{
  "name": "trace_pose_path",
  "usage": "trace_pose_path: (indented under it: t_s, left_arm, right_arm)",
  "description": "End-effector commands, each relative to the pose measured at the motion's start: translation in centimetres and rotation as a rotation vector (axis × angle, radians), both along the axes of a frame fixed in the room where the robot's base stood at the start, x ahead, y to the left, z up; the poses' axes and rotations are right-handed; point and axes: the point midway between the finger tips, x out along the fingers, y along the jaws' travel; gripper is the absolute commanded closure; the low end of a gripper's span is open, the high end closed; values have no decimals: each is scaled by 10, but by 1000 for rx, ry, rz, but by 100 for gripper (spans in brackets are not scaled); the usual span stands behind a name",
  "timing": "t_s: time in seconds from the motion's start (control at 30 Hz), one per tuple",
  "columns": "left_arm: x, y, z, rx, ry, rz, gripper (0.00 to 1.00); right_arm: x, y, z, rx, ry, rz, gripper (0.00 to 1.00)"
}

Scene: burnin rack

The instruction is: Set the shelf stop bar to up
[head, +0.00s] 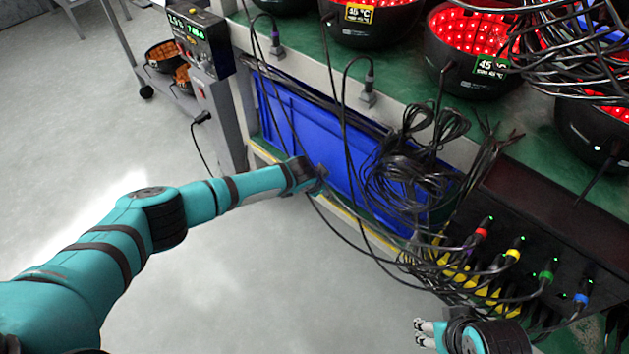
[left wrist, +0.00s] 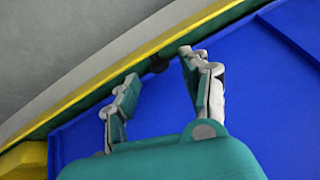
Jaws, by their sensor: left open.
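A yellow bar (head: 262,153), which looks like the stop bar, runs along the front edge of the lower shelf. It crosses the left wrist view (left wrist: 90,88) diagonally. Whether it is up or down is unclear. My left gripper (head: 321,178) is at the shelf front, before the blue bin; its fingers are too small to read there. In the left wrist view my left gripper (left wrist: 158,74) is open and empty, its fingertips near the bar. Whether they touch it is unclear. My right gripper (head: 420,332) is at the bottom edge, fingers apart and empty.
The blue bin (head: 300,125) fills the lower shelf. Black cables (head: 410,180) hang before it, close to my left arm. A dark panel with coloured plugs (head: 530,245) is at right. Round red-lit units (head: 470,35) stand on the green top.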

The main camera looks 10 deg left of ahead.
Motion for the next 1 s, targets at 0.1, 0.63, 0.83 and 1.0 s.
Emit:
trace_pose_path:
  t_s: [0.1,0.63,0.83,1.0]
  left_arm:
    - [-9,4,16,-2,-2,0,53]
    - [-47,19,79,0,-2,2,53]
    - [-49,20,83,1,-2,3,53]
    - [-49,20,83,1,-2,3,54]
  right_arm:
    - [0,0,0,0,0,0,60]
    - [0,0,0,0,0,0,60]
    - [0,0,0,0,0,0,60]
    - [0,0,0,0,0,0,60]
